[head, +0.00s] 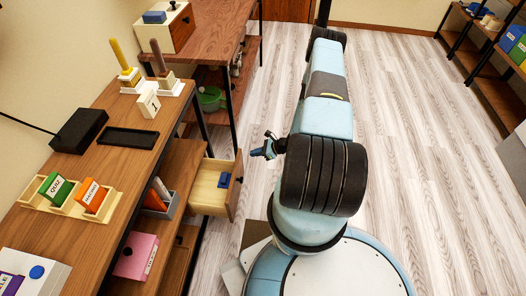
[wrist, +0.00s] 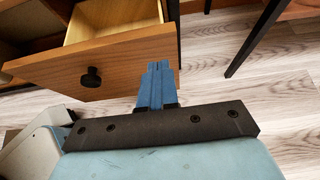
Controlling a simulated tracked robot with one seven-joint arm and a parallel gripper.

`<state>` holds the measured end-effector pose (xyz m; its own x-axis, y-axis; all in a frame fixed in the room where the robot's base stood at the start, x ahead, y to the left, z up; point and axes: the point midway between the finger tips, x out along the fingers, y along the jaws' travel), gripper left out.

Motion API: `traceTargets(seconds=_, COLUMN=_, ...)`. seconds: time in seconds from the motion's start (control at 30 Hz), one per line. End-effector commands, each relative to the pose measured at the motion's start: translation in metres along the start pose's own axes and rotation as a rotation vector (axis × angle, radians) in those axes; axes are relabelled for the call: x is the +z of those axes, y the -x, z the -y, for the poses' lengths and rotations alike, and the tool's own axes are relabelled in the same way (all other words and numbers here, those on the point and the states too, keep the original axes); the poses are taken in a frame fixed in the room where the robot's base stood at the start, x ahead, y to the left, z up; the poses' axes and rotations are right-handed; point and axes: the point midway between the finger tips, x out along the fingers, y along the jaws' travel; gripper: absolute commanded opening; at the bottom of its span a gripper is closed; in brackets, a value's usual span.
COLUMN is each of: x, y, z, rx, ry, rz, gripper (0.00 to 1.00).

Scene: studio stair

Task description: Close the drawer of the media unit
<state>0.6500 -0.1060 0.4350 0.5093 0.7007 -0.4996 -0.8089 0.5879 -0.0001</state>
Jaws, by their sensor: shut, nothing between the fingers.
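The media unit (head: 72,240) is a long wooden piece with dark metal legs at the left of the head view. Its drawer (head: 208,203) is pulled out to the right, toward my arm, with a small blue object (head: 224,180) inside. In the wrist view the drawer front (wrist: 120,64) fills the upper left, with a round black knob (wrist: 91,78). My gripper (head: 260,152) is shut and empty, just outside the drawer. Its blue fingers also show in the wrist view (wrist: 158,66), overlapping the right part of the drawer front. I cannot tell whether they touch it.
The unit's top holds a black box (head: 79,131), a card rack (head: 66,207) and ring posts. A pink box (head: 136,256) sits on a lower shelf. Another wooden table (head: 212,32) stands behind. Pale plank floor (head: 420,130) is open to the right.

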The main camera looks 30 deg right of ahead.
Motion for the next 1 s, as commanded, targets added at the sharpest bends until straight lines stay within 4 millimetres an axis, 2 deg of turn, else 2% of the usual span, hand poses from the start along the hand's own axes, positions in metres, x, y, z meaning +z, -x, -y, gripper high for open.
traceTargets(seconds=0.1, x=0.008, y=-0.017, z=0.0, rx=0.002, ry=0.002, rz=0.001, gripper=0.0)
traceTargets(seconds=0.33, x=0.018, y=-0.035, z=0.0, rx=0.001, ry=0.0, rz=-0.001, gripper=0.0)
traceTargets(seconds=0.8, x=0.02, y=-0.038, z=0.001, rx=-0.001, ry=-0.001, rz=-0.001, gripper=0.0)
traceTargets(seconds=1.0, x=0.022, y=-0.041, z=0.009, rx=-0.022, ry=-0.012, rz=0.0, gripper=0.0)
